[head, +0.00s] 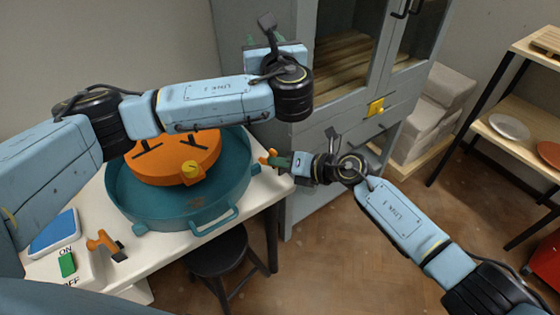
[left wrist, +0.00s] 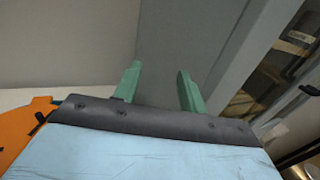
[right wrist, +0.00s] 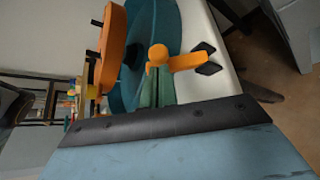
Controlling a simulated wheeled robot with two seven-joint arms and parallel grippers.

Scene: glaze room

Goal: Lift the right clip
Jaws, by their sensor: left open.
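The right clip (head: 266,158) is orange, beside the teal basin's right rim at the table's right edge. In the right wrist view the clip (right wrist: 182,62) shows a round knob, an arm and dark pads over the white table. My right gripper (right wrist: 157,88) has its green fingers close together on the clip near the knob; whether the clip touches the tabletop is unclear. My left gripper (left wrist: 158,80) is open and empty, high in front of the grey cabinet. A second orange clip (head: 101,243) is at the table's front left.
The teal basin (head: 226,190) holds an orange disc (head: 170,165) with a yellow knob. A white switch box (head: 75,268) and blue-topped object (head: 54,232) are at left. A dark stool (head: 218,255) stands before the table. The grey cabinet (head: 300,205) stands behind.

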